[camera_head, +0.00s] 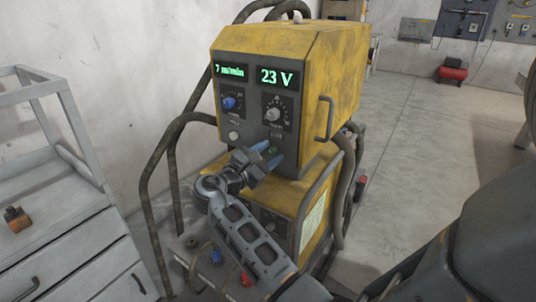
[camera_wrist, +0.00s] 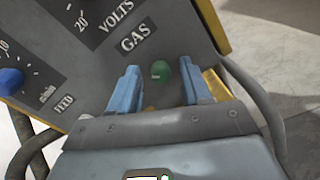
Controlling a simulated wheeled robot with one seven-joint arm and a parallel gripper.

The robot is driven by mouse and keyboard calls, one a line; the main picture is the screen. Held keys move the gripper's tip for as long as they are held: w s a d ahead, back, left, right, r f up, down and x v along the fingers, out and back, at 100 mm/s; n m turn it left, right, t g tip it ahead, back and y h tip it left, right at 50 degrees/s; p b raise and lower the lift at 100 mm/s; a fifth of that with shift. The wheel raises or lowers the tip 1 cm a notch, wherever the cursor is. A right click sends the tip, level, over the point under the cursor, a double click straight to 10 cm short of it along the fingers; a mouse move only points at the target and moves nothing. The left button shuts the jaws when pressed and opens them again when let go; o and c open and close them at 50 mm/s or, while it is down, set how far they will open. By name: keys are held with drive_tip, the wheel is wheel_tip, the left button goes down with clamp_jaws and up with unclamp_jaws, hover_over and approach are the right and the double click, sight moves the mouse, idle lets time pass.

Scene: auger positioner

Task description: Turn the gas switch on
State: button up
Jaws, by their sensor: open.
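The yellow welding machine (camera_head: 290,60) stands in the middle of the head view, with a dark front panel. The green gas switch (camera_wrist: 160,72) shows in the wrist view below the GAS label. A bit of its green (camera_head: 272,150) shows at the lower right of the panel in the head view. My gripper (camera_head: 267,154) is in front of the panel at that spot. In the wrist view its two blue fingers (camera_wrist: 160,88) are apart, one on each side of the switch, with gaps showing. I cannot tell how deep the fingertips reach.
A blue knob (camera_head: 229,103) and a grey volts knob (camera_head: 272,114) sit higher on the panel, under displays reading 7 m/min and 23 V. A metal handle (camera_head: 325,119) and hoses (camera_head: 343,190) are at the right. A grey cabinet (camera_head: 75,235) stands at the left.

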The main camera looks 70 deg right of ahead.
drive_tip(key=shift+c, duration=0.3)
clamp_jaws()
drive_tip(key=shift+m, duration=0.3)
drive_tip(key=m+b, duration=0.1)
drive_tip(key=m, duration=0.2)
drive_tip(key=shift+f+m, duration=0.1)
drive_tip(key=shift+m, duration=0.3)
drive_tip(key=m+b, duration=0.1)
drive_tip(key=m, duration=0.1)
drive_tip(key=m+b, duration=0.1)
drive_tip(key=m, duration=0.1)
drive_tip(key=shift+s+t+y, duration=0.1)
drive_tip(key=shift+t+y, duration=0.2)
drive_tip(key=m+b, duration=0.3)
drive_tip(key=m, duration=0.2)
drive_tip(key=shift+f+t, duration=0.15)
drive_tip(key=shift+t, duration=0.15)
drive_tip(key=shift+m+b, duration=1.55)
drive_tip(key=shift+m, duration=0.15)
